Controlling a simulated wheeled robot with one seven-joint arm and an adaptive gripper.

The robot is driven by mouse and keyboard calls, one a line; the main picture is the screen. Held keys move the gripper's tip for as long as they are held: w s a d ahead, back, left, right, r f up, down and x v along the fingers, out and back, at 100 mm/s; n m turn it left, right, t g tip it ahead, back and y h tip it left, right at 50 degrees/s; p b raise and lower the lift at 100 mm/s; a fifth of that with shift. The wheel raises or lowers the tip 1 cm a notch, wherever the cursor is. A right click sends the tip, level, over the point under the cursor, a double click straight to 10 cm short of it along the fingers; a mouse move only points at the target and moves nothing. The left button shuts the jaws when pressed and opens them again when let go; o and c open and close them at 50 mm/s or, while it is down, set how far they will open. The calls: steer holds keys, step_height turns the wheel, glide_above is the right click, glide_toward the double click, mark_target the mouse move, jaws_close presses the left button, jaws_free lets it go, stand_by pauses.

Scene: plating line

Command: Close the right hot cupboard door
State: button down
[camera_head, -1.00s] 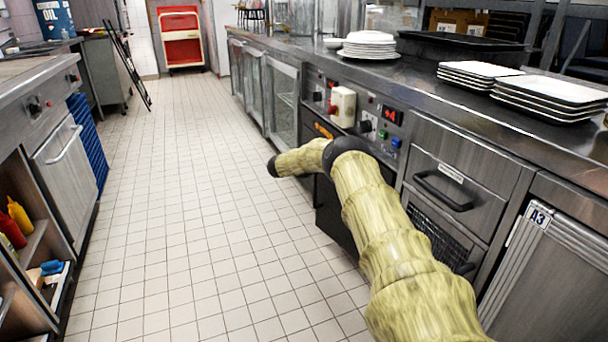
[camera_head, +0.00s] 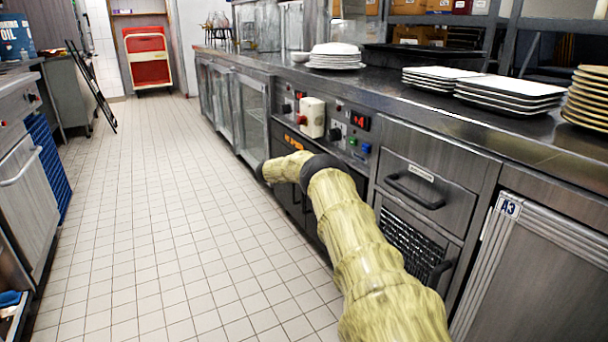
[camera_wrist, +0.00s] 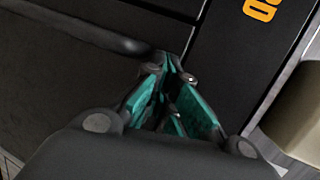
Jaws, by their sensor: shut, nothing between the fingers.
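The hot cupboard has a black front (camera_head: 290,202) under the control panel, with an orange label above it. My arm covers part of this front in the head view. Its right door now looks about flush with the front; whether it is fully shut cannot be told. My gripper (camera_wrist: 172,80) is shut and empty, its teal-lined fingers pointing at the dark cupboard front in the wrist view. A dark bar-like handle (camera_wrist: 85,28) lies left of the fingertips, and a narrow seam runs just beyond them. Contact cannot be told. The fingers are hidden in the head view.
The steel counter (camera_head: 400,105) carries white plates (camera_head: 335,57) and stacked trays (camera_head: 508,92). A drawer unit (camera_head: 420,180) and a steel door marked A3 (camera_head: 545,265) stand to the right. The tiled aisle (camera_head: 150,200) on the left is clear.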

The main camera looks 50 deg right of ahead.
steer(key=shift+s+d+r, duration=0.2)
steer(key=shift+s+d, duration=0.3)
steer(key=shift+d, duration=0.15)
steer(key=w+a+r+p, duration=0.1)
steer(key=w+a+p, duration=0.1)
steer(key=a, duration=0.4)
steer(key=w+a+r+p, duration=0.1)
steer(key=w+a+p, duration=0.1)
steer(key=w+a, duration=0.2)
steer(key=v, duration=0.3)
steer(key=shift+a+p, duration=0.35)
steer(key=shift+p, duration=0.05)
steer(key=shift+f, duration=0.15)
